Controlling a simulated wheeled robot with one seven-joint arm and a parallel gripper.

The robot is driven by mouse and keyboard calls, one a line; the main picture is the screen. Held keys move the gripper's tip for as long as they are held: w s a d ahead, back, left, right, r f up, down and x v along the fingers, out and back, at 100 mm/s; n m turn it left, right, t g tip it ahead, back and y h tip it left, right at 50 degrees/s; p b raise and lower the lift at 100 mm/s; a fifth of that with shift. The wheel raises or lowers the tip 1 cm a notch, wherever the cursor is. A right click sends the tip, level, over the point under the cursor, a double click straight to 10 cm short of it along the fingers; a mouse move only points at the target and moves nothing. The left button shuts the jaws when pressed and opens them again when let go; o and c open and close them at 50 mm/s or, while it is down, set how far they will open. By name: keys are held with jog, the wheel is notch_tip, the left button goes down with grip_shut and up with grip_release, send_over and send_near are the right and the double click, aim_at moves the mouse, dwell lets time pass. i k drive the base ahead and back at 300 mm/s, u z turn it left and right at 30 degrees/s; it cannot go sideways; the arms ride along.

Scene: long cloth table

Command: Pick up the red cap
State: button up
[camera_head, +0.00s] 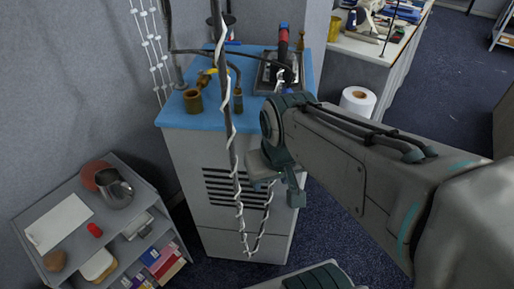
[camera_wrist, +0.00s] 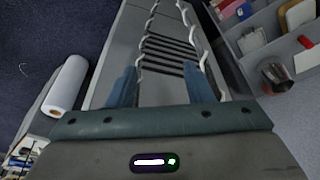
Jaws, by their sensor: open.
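A small red object (camera_head: 94,230), which looks like the red cap, lies on top of the low grey shelf unit (camera_head: 128,205) at the lower left of the head view. A small red patch (camera_wrist: 305,42) at the right edge of the wrist view appears to be the same object. My gripper (camera_head: 275,182) is open and empty, in front of the grey cabinet. It is well to the right of the red object and apart from it. Its two fingers (camera_wrist: 162,90) show spread in the wrist view.
On the shelf top are a metal pitcher (camera_head: 115,189), a reddish round item (camera_head: 92,174) partly behind it, white paper (camera_head: 58,223) and a brown lump (camera_head: 53,260). A blue-topped cabinet (camera_head: 195,118) and hanging cables (camera_head: 236,170) stand near my arm. A paper roll (camera_head: 357,101) is behind.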

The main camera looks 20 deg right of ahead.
aim_at(94, 230)
jog(key=u, duration=1.55)
jog(key=k, duration=0.55)
jog(key=u, duration=0.35)
jog(key=i, duration=1.55)
jog(key=z, duration=0.7)
